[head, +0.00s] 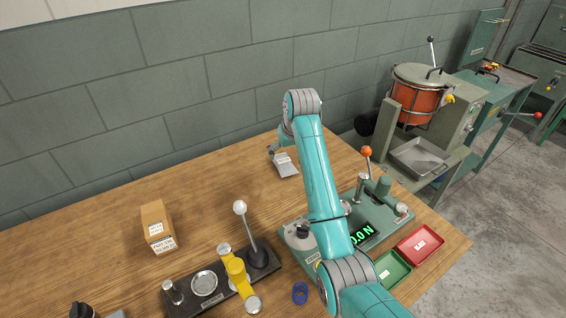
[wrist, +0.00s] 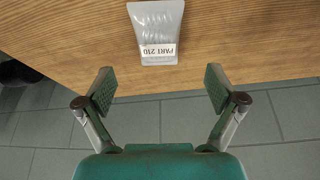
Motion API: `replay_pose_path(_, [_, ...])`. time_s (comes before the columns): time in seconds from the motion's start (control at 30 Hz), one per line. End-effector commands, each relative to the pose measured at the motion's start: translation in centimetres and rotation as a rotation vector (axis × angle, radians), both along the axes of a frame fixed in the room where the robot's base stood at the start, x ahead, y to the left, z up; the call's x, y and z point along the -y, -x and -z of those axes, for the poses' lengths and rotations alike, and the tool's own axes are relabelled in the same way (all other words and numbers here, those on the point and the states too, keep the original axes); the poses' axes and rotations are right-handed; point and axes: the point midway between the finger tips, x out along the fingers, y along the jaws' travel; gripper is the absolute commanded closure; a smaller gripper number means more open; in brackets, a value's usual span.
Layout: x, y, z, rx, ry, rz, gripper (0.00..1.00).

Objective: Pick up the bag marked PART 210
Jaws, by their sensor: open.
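The bag marked PART 210 (wrist: 157,24) is a clear, flat bag with a white label, lying on the wooden table. In the wrist view it is at the top centre, its label reading upside down. My gripper (wrist: 159,88) is open and empty. Its two green fingers point toward the bag, which lies ahead of and between their line, apart from them. In the head view my gripper (head: 273,151) is mostly hidden behind my wrist.
A cardboard box (head: 156,226) stands on the left of the table. A lever tool (head: 240,210) and a yellow-handled device (head: 236,272) are at the front. A green press with a display (head: 365,233) and green (head: 391,268) and red (head: 419,245) trays sit right. A block wall (head: 150,90) rises behind.

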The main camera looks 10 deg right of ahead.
Motion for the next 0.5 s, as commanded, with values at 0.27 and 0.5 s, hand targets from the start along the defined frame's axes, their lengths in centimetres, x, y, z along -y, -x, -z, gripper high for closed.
replay_pose_path(0.27, [-0.1,-0.8,2.0,0.001,0.000,0.000,0.06])
replay_pose_path(0.5, [0.1,-1.7,5.0,-0.001,0.000,0.000,0.06])
